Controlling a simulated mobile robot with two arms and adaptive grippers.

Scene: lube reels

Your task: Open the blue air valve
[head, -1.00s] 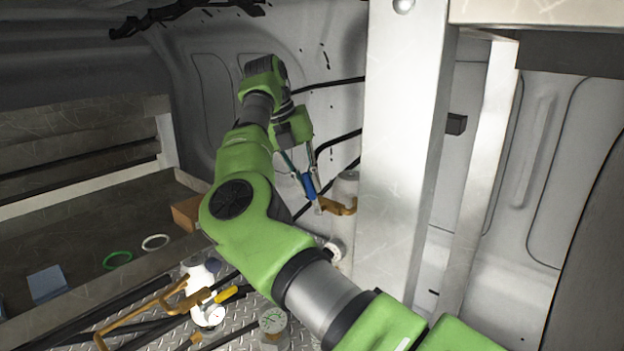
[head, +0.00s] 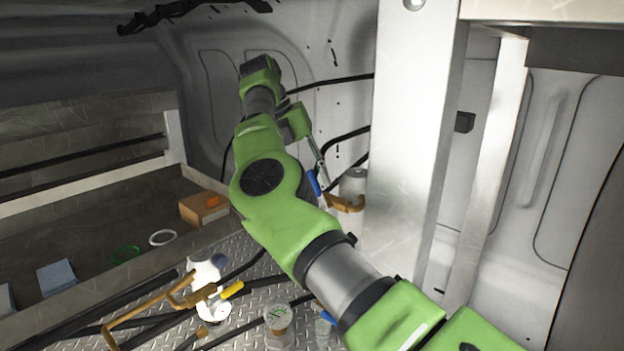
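The blue valve handle (head: 314,183) stands near-upright at the left of a brass fitting (head: 346,204), in front of a pale grey cylinder (head: 353,184) by the white post. My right arm reaches across from the lower right, and my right gripper (head: 321,170) points down at the blue handle. Its fingers are close beside or against the handle's upper part. I see them nearly edge-on, so I cannot tell whether they grip it. My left gripper is out of view.
A wide metal post (head: 408,130) stands just right of the valve. A yellow-handled valve (head: 232,290), brass pipework (head: 140,308) and gauges (head: 277,317) sit below left. An orange-brown box (head: 204,209), a white ring (head: 163,238) and a green ring (head: 126,254) lie on the left shelf.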

